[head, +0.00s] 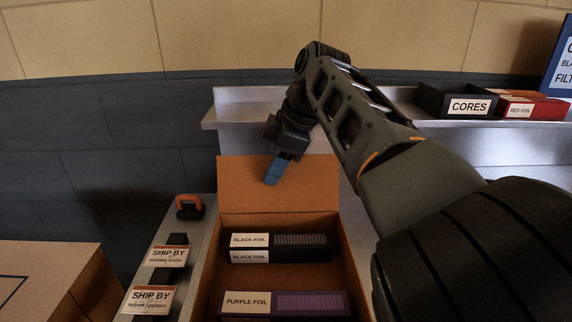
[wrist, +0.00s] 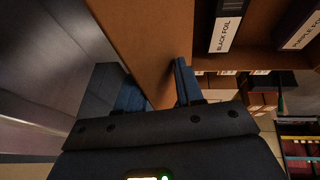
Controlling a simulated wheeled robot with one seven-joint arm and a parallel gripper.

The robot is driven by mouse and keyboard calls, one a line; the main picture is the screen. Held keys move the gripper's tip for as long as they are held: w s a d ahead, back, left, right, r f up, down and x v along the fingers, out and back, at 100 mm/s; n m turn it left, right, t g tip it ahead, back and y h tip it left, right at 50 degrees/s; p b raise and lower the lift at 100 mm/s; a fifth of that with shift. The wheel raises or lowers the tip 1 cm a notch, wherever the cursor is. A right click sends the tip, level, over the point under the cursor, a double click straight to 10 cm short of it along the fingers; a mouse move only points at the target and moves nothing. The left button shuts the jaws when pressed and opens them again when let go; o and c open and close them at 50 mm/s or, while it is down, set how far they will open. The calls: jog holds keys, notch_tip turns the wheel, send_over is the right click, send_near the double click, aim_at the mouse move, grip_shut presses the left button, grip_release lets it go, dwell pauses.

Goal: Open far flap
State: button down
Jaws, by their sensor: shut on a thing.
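The far flap (head: 235,190) of the open cardboard box (head: 352,270) stands up at the box's back edge. My gripper (head: 273,172) reaches down at the flap's upper edge, its blue fingers overlapping the flap. In the wrist view, the brown flap (wrist: 150,40) runs between the two blue fingers (wrist: 158,90), one on each side, so my gripper is shut on it. Inside the box lie a black foil carton (head: 290,246) and a purple foil carton (head: 315,304).
Left of the box are an orange-handled tool (head: 189,206) and two "SHIP BY" labels (head: 166,256). Another cardboard box (head: 45,275) is at lower left. A raised shelf behind bears a cores bin (head: 432,98) and a red foil box (head: 545,108).

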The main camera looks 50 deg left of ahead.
aim_at(290, 178)
jog(key=shift+w+d+f, duration=0.15)
jog(key=shift+f, duration=0.5)
jog(key=c, duration=1.2)
grip_release()
jog(key=shift+f, duration=0.1)
jog(key=shift+c, duration=0.7)
jog(key=shift+r, duration=0.2)
jog(key=v, duration=0.8)
jog(key=shift+a+r, duration=0.1)
jog(key=shift+a, duration=0.1)
jog(key=shift+d, duration=0.1)
